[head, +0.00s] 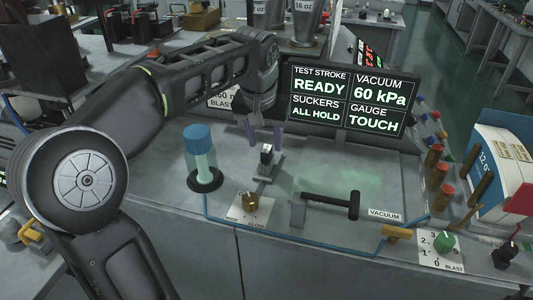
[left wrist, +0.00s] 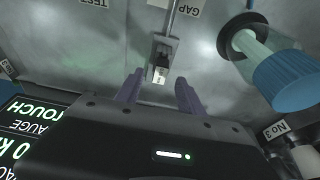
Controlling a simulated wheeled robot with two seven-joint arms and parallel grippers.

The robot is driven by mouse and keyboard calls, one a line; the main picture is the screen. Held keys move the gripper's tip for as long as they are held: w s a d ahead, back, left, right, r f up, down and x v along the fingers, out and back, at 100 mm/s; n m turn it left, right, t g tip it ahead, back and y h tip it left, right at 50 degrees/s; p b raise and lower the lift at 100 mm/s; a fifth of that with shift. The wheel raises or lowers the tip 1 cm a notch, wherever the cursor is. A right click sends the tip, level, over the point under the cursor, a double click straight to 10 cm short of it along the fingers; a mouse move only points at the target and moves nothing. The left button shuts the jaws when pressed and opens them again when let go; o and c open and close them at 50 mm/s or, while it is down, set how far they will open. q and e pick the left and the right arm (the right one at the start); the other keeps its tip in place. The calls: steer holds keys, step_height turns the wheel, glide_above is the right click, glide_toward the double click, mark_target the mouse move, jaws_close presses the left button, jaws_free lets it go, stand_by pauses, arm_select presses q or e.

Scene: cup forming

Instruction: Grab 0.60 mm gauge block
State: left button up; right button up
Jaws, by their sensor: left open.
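A small upright block (head: 266,153), dark with a pale face, stands on a grey metal holder (head: 262,172) on the bench. I take it for the gauge block, but its marking is too small to read. In the left wrist view, the block (left wrist: 161,67) lies ahead of the fingertips, roughly centred between them. My left gripper (head: 264,134) points down over it with two purple fingers. My right gripper is not in view.
A blue-capped clear cylinder (head: 199,147) stands left of the holder. A brass knob (head: 250,201) sits in front. A black handle (head: 331,197) is to the right. A screen (head: 348,98) behind reads READY, 60 kPa, ALL HOLD and TOUCH. A blue tube crosses the front.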

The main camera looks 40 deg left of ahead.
mark_target(266, 159)
arm_select(q)
steer(key=x, duration=0.2)
steer(key=shift+w+f, duration=0.1)
steer(key=shift+f, duration=0.25)
steer(key=shift+c, duration=0.2)
jaws_close()
stand_by(0.4)
